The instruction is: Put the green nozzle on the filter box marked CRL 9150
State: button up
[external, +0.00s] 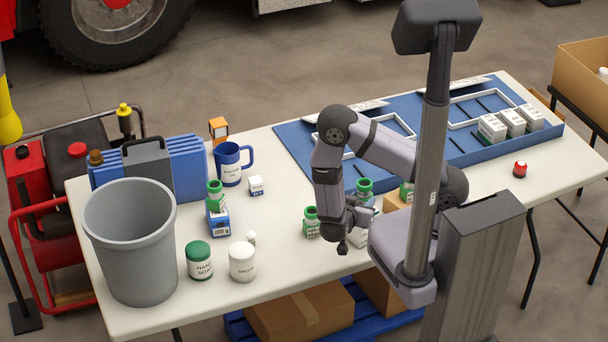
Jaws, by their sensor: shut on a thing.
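My gripper (352,228) is low over the front middle of the table, pointing down. It is shut on a small whitish thing (358,238), largely hidden by the fingers. Green-topped pieces with white labels stand nearby: one (311,222) just left of my gripper, one (364,186) behind it. Another green piece (215,190) stands at the blue-and-white box (217,222) farther left. A green-and-white piece (406,192) is partly hidden by my arm. Several white boxes (492,129) stand in the blue tray at right. The CRL 9150 marking is not readable on any box.
A grey bin (130,240) stands at the table's left end. A hand soap tub (199,260), a white tub (242,262) and a blue jug (231,164) are nearby. The blue tray (300,150) fills the back right. A red-topped piece (520,169) stands front right.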

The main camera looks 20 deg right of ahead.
jog(key=shift+f, duration=0.2)
jog(key=o, duration=1.2)
jog(key=shift+r, duration=0.1)
jog(key=shift+s+a+r+p, duration=0.3)
jog(key=shift+a+r+p, duration=0.05)
jog(key=shift+a+p, duration=0.1)
jog(key=p+v, duration=0.5)
jog(key=v, duration=0.5)
jog(key=shift+s+a, duration=0.25)
jog(key=shift+s, duration=0.15)
